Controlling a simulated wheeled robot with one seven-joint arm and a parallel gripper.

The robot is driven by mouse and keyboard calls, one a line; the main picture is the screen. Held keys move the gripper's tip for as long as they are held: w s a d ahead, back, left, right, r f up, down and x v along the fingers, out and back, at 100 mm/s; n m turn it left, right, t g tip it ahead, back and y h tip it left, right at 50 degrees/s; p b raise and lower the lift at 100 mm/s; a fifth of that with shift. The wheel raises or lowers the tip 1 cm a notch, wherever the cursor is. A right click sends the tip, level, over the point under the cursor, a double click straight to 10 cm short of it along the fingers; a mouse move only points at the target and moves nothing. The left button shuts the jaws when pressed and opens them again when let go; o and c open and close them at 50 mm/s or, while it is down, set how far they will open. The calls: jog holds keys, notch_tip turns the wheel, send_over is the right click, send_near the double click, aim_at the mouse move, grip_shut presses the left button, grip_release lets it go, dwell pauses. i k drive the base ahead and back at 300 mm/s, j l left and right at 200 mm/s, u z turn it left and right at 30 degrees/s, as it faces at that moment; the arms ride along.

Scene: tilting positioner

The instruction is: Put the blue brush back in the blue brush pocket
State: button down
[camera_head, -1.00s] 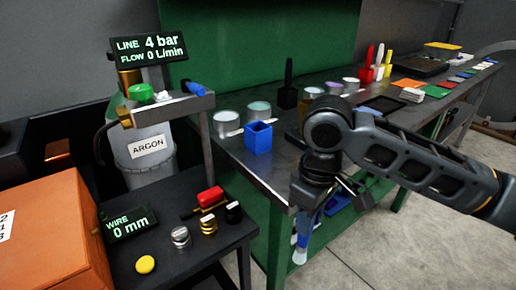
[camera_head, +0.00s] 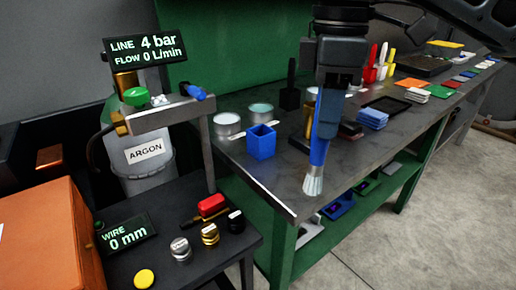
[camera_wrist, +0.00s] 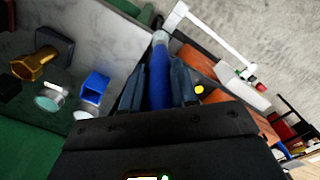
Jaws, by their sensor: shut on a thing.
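My gripper (camera_head: 326,118) is shut on the blue brush (camera_head: 318,152), whose handle is between the fingers. The brush hangs nearly upright with its pale bristles down, close to the front edge of the bench in the head view. In the wrist view the brush (camera_wrist: 160,72) lies between the fingers of my gripper (camera_wrist: 158,90). The blue brush pocket (camera_head: 261,143), a square open-topped box, stands on the bench to the left of the brush and apart from it. It also shows in the wrist view (camera_wrist: 95,86), and no brush shows in it.
Two open cans (camera_head: 227,124) stand behind the pocket. A black pocket with a black brush (camera_head: 290,90) and red and yellow ones stand farther back. A dark low table (camera_head: 185,270) with knobs is at front left.

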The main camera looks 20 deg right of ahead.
aim_at(260, 153)
jog(key=i, duration=0.85)
